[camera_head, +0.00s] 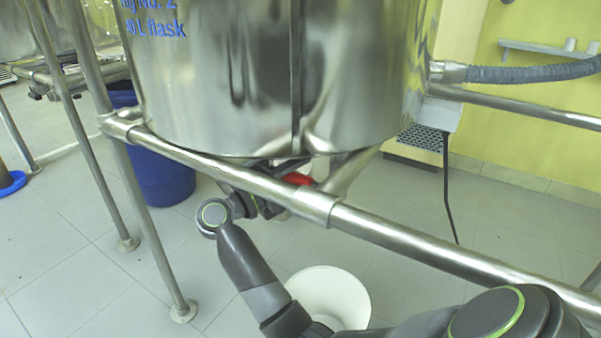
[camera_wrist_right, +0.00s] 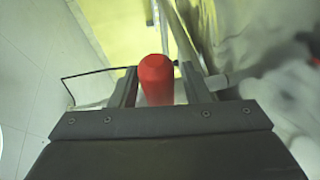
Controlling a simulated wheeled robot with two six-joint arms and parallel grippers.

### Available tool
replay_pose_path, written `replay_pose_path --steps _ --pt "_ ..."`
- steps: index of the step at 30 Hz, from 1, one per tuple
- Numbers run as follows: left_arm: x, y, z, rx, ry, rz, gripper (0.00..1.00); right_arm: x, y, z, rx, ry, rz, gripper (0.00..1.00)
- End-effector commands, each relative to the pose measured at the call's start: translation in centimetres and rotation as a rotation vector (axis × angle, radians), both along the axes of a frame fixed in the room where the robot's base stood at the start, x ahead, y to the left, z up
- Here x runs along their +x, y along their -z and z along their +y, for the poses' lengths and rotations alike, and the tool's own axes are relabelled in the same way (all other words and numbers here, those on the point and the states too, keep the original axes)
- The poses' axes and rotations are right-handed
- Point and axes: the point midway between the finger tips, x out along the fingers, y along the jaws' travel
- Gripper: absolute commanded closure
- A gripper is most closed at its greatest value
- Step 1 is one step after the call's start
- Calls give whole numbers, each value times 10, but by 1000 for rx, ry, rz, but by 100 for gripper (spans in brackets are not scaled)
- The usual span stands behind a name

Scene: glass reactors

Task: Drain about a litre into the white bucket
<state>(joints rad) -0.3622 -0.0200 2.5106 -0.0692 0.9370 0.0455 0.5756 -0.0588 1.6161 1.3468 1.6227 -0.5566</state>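The white bucket (camera_head: 345,292) stands on the floor below the steel vessel (camera_head: 265,80), partly hidden by my right arm. A red valve handle (camera_head: 298,179) shows under the vessel, behind the frame rail. My right gripper (camera_head: 277,203) is under the vessel at this handle, mostly hidden by the rail and wrist. In the right wrist view the red handle (camera_wrist_right: 156,80) lies between the two spread fingers (camera_wrist_right: 158,88), with a narrow gap visible beside it. The valve outlet and the bucket's inside contents cannot be made out. My left gripper is not in view.
A steel rail (camera_head: 400,240) crosses in front of the vessel, just above my right arm. A frame leg (camera_head: 150,230) stands at left. A blue barrel (camera_head: 162,178) is behind it. A grey hose (camera_head: 530,72) leaves the vessel at right. Tiled floor around the bucket is clear.

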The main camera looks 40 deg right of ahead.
Motion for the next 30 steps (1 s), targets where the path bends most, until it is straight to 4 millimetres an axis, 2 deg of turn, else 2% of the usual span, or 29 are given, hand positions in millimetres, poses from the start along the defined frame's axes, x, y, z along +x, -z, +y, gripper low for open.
replay_pose_path --steps 1,9,20,30 --pt "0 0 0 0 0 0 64 0 0 0 0 0 0 65" --pt "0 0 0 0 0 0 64 0 0 0 0 0 0 100" --pt "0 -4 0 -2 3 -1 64 0 1 0 -6 0 18 100" --pt "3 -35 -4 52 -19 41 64 -2 10 0 -73 0 187 100"
